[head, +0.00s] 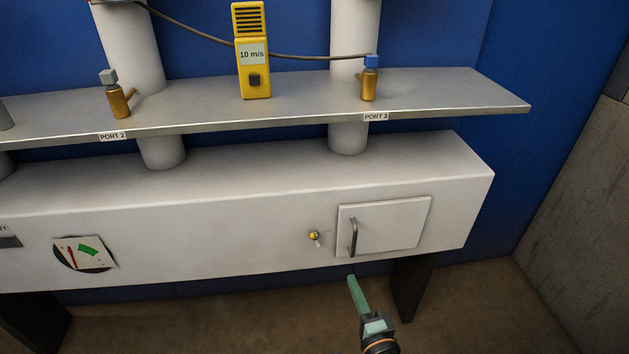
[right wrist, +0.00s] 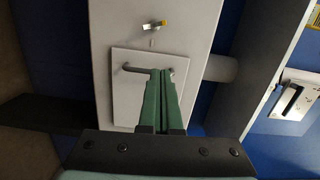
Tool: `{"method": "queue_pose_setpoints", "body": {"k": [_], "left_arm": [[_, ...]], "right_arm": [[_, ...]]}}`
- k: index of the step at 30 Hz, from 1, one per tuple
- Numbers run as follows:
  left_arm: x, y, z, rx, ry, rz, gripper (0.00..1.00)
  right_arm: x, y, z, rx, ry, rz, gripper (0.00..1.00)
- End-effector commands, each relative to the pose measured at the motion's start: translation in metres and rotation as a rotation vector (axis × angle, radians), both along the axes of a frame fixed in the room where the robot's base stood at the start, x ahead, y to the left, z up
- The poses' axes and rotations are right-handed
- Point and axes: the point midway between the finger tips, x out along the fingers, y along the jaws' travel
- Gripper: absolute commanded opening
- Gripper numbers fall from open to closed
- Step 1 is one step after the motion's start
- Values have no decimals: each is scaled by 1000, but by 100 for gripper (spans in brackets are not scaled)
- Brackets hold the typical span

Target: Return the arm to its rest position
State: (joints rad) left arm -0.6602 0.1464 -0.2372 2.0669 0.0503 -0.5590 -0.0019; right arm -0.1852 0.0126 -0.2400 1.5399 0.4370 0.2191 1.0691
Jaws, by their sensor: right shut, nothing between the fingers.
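My right gripper (head: 353,279) shows at the bottom of the head view, below the small white door (head: 385,226) on the front of the white cabinet (head: 190,235). Its green fingers are together and nothing is between them. In the right wrist view the shut fingers (right wrist: 163,72) point at the door (right wrist: 125,95) and overlap part of its dark handle (right wrist: 135,68). I cannot tell from these frames how far the fingertips are from the handle. The door lies flat against the cabinet front. My left gripper is not in view.
A grey shelf (head: 440,98) carries a yellow meter (head: 252,50) labelled 10 m/s and brass valves (head: 369,84) and (head: 119,103). The dark cabinet leg (head: 413,288) stands near my gripper. Brown floor is clear.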

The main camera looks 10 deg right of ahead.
Motion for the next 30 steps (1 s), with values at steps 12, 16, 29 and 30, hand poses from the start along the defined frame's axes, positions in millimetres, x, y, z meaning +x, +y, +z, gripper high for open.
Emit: {"method": "queue_pose_setpoints", "body": {"k": [12,16,29,30], "left_arm": [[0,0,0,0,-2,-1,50],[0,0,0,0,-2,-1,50],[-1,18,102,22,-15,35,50],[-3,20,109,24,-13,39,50]], "right_arm": [[-137,5,-65,-1089,216,454,0],[-183,-6,-74,-1403,248,647,0],[-197,-24,19,-1472,286,657,0],[-198,-26,28,-1473,290,653,0]]}}
